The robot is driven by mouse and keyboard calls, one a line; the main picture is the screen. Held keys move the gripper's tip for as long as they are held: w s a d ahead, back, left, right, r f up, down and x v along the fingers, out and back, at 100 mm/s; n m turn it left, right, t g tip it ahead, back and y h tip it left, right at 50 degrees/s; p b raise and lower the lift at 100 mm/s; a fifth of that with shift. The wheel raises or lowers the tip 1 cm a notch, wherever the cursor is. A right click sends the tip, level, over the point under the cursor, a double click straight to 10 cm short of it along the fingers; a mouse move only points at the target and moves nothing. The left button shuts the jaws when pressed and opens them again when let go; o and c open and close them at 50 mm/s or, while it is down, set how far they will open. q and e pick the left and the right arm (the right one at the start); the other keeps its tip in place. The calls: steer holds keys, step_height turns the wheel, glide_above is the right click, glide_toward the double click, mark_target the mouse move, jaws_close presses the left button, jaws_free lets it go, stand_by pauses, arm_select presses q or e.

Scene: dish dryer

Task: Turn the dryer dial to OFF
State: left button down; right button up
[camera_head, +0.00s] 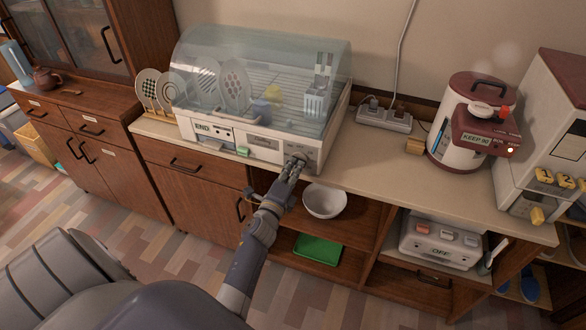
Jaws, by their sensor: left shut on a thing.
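The dish dryer (262,152) stands on the counter with its clear curved lid (265,65) down over plates, cups and a cutlery holder. A small display at the left of its front reads "END". The dial (299,157) is at the right end of the front panel. My left gripper (293,166) reaches up to it from below and is shut on the dial. The fingers cover much of the dial, so its pointer position cannot be read. My right gripper is not in view.
A white bowl (324,201) sits on the shelf below the counter, close right of my left arm. A power strip (384,117) lies right of the dryer, then a red and white water boiler (465,120). Plates (148,86) stand in a rack left of the dryer.

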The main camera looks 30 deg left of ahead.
arm_select(q)
steer(key=n, duration=0.5)
steer(key=shift+w+r+n, duration=0.1)
steer(key=shift+n, duration=0.2)
steer(key=shift+n+p, duration=1.3)
steer(key=shift+n, duration=6.3)
steer(key=shift+d, duration=0.1)
steer(key=c, duration=1.9)
jaws_free()
steer(key=shift+o, duration=1.3)
steer(key=shift+w, duration=0.1)
steer(key=shift+f, duration=0.25)
